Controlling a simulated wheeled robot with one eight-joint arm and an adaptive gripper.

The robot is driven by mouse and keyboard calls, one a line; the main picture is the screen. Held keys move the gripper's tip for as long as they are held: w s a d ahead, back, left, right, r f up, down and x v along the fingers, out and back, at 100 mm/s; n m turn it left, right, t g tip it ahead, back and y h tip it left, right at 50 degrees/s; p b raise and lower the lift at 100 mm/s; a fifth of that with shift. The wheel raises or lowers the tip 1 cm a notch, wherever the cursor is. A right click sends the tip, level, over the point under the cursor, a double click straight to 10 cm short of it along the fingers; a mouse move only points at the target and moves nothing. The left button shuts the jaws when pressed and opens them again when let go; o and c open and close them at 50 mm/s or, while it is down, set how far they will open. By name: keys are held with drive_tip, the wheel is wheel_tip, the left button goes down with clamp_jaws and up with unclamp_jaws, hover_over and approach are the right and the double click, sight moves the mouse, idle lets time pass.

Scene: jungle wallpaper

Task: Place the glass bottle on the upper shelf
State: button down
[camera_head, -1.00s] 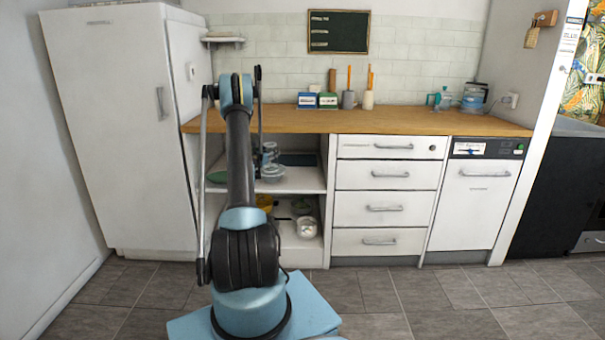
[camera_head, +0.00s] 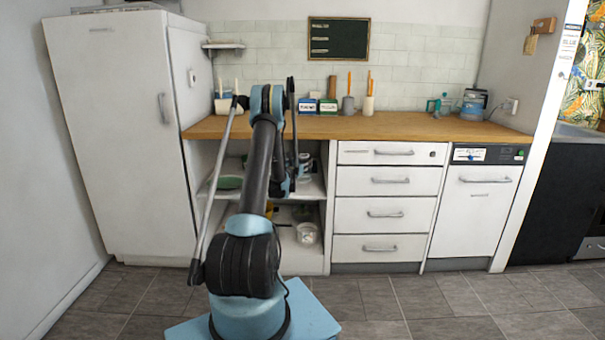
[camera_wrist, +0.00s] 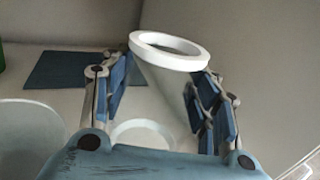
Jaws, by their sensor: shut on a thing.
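The glass bottle (camera_wrist: 172,84), see-through with a thick white rim, stands between the two fingers of my gripper (camera_wrist: 162,95) in the wrist view. The fingers are shut on it, and its rim tilts in the picture. In the head view its top (camera_head: 305,159) shows just right of my arm, in the upper shelf (camera_head: 316,186) of the open cabinet. My arm hides most of the gripper there. I cannot tell whether the bottle's base touches the shelf; a pale round shape (camera_wrist: 143,134) shows below it.
A dark blue mat (camera_wrist: 72,70) and a clear round dish (camera_wrist: 28,132) lie on the surface at left in the wrist view. A green dish (camera_head: 229,183) sits on the upper shelf. A pale jar (camera_head: 307,234) stands on the lower shelf. The wooden counter (camera_head: 400,126) is above.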

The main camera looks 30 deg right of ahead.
drive_tip(key=shift+s+d+f, duration=0.1)
drive_tip(key=shift+d+f, duration=0.05)
drive_tip(key=shift+f, duration=2.1)
drive_tip(key=c, duration=0.6)
unclamp_jaws()
